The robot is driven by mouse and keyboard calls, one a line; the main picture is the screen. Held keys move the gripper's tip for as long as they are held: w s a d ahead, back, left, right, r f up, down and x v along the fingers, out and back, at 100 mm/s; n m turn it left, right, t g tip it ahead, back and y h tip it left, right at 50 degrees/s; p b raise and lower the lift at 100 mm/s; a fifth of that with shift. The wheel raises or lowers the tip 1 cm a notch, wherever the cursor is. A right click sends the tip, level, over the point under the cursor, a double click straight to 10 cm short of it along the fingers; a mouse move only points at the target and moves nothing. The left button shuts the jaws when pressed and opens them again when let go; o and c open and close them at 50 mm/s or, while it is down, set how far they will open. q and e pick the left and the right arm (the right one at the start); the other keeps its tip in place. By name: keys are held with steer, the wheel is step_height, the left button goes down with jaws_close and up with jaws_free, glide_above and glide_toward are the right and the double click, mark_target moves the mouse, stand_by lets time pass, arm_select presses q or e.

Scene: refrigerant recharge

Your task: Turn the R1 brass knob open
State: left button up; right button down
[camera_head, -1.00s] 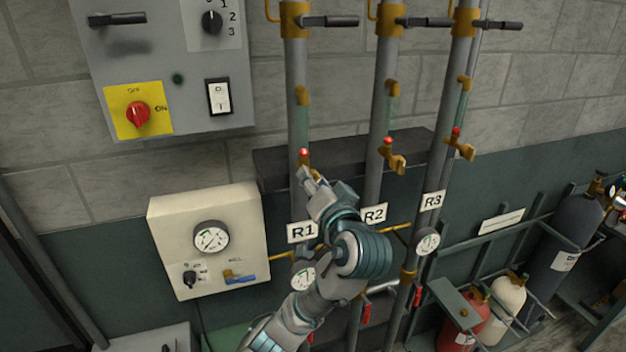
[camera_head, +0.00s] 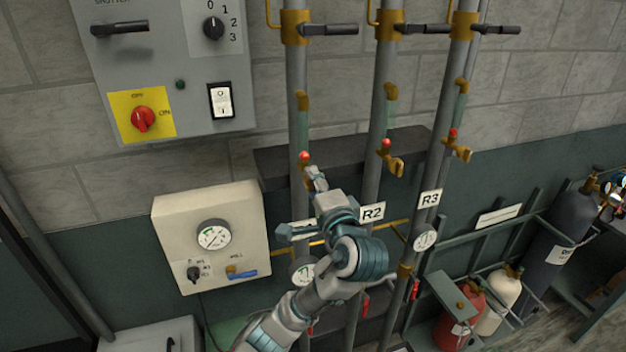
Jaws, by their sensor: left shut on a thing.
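The R1 valve shows its red tip (camera_head: 304,156) on the left pipe, below the clear sight tube. Its brass knob is mostly hidden behind my fingers. My left gripper (camera_head: 315,176) reaches up from below and is shut on the R1 brass knob. The gripper body covers the R1 label and part of the left pipe. The R2 brass knob (camera_head: 395,166) and the R3 brass knob (camera_head: 459,152) stick out to the right of their pipes, apart from my gripper. My right gripper is not in view.
A grey control panel (camera_head: 180,65) hangs upper left. A cream box (camera_head: 210,238) with a gauge (camera_head: 214,235) is left of my arm. A dark ledge (camera_head: 345,150) runs behind the pipes. Gas cylinders (camera_head: 568,228) stand at the right.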

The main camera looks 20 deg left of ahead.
arm_select(q)
steer(key=shift+d+f+m, duration=0.1)
steer(key=shift+f+m, duration=0.2)
steer(key=shift+m, duration=0.2)
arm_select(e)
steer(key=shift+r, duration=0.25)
arm_select(q)
steer(key=o, duration=1.1)
steer(key=shift+d+r, duration=0.15)
steer(key=shift+d, duration=0.25)
steer(key=v, duration=1.1)
steer(key=shift+s+d, duration=0.25)
steer(key=shift+d, duration=0.1)
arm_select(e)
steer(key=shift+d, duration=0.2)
arm_select(q)
steer(key=shift+a, duration=0.2)
